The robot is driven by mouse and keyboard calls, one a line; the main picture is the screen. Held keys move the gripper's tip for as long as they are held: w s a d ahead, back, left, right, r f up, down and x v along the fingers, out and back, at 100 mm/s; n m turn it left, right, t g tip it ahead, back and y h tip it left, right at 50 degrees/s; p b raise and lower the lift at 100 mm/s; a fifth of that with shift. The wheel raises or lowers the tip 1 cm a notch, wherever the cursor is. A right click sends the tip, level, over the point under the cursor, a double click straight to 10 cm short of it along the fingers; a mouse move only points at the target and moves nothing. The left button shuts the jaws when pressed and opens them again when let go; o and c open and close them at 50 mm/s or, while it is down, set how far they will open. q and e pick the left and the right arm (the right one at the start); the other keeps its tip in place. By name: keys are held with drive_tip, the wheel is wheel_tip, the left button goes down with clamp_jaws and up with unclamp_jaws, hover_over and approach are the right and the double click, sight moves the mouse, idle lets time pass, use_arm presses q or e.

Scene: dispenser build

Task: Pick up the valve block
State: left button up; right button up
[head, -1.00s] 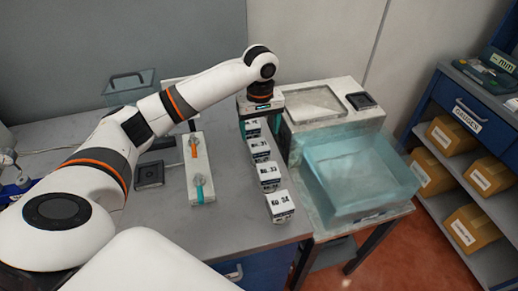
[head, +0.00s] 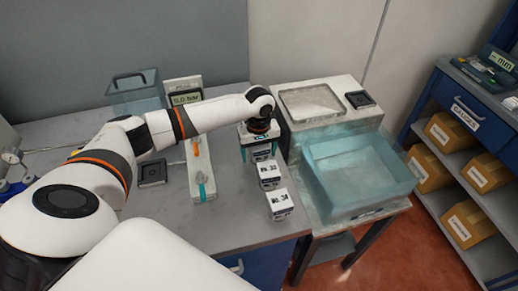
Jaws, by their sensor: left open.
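A row of white blocks with black printed labels runs along the bench toward its front right edge. Two show clearly in the head view: a nearest labelled block (head: 280,205) and a middle labelled block (head: 268,176). The gripper and arm hide the far end of the row. My right gripper is not in view.
A clear blue bin (head: 360,175) and a grey tray (head: 312,103) stand right of the row. A small black square fixture (head: 152,172) and a clear lidded box (head: 135,92) are on the left. A shelf with cardboard boxes (head: 470,222) is at far right.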

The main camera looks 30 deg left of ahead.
use_arm(q)
drive_tip(key=c, duration=1.4)
drive_tip(key=shift+r, duration=0.1)
drive_tip(key=shift+c, duration=0.3)
